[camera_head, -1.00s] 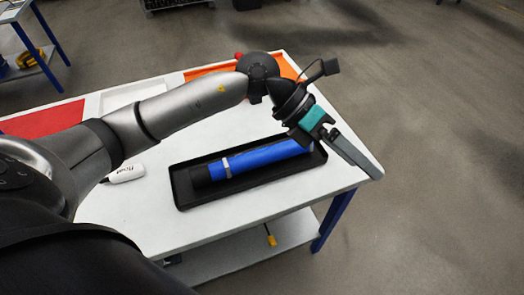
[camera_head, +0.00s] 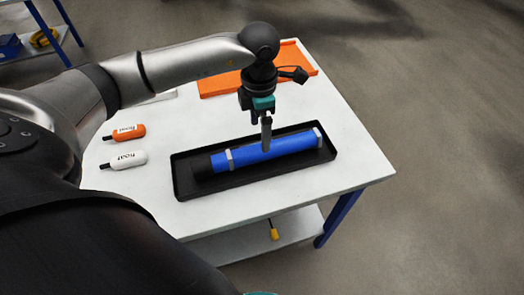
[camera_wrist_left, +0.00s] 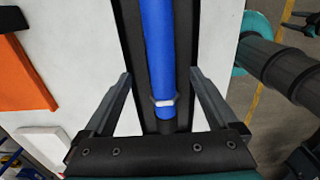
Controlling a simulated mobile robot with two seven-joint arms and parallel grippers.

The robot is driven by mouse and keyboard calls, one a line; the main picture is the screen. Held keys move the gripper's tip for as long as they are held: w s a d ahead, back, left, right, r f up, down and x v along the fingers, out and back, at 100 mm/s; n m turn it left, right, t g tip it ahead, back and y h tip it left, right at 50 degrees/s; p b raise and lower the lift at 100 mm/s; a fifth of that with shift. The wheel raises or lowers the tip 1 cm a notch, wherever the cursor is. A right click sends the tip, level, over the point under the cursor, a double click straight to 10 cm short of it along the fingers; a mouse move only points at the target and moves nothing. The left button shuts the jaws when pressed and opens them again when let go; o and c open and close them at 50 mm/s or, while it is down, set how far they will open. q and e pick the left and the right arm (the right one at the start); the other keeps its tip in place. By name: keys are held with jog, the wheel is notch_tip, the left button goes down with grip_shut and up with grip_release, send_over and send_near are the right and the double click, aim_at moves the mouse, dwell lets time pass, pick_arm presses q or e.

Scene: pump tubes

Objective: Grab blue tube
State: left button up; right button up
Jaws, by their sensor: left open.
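The blue tube (camera_head: 285,144) lies lengthwise in a black tray (camera_head: 182,184). It has pale bands and a black left end. My left gripper (camera_head: 266,140) points down over the tube's middle, its fingers partly overlapping the tube in the head view. In the left wrist view the open fingers (camera_wrist_left: 160,76) stand on either side of the blue tube (camera_wrist_left: 157,45), with gaps on both sides. Whether the fingertips reach down to the tube's height is hard to tell.
An orange tray (camera_head: 300,70) lies at the table's back. An orange float (camera_head: 125,133) and a white float (camera_head: 124,160) lie left of the black tray. The white table (camera_head: 365,165) is bare at right. The black tray's walls (camera_wrist_left: 124,40) flank the tube.

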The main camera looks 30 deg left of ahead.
aim_at(261, 152)
pick_arm(q)
jog(key=f, duration=0.3)
jog(key=f+b, duration=0.1)
jog(key=f, duration=0.3)
jog(key=shift+w+d+f, duration=0.1)
jog(key=shift+d, duration=0.1)
jog(key=shift+c, duration=0.2)
grip_shut()
dwell(0.4)
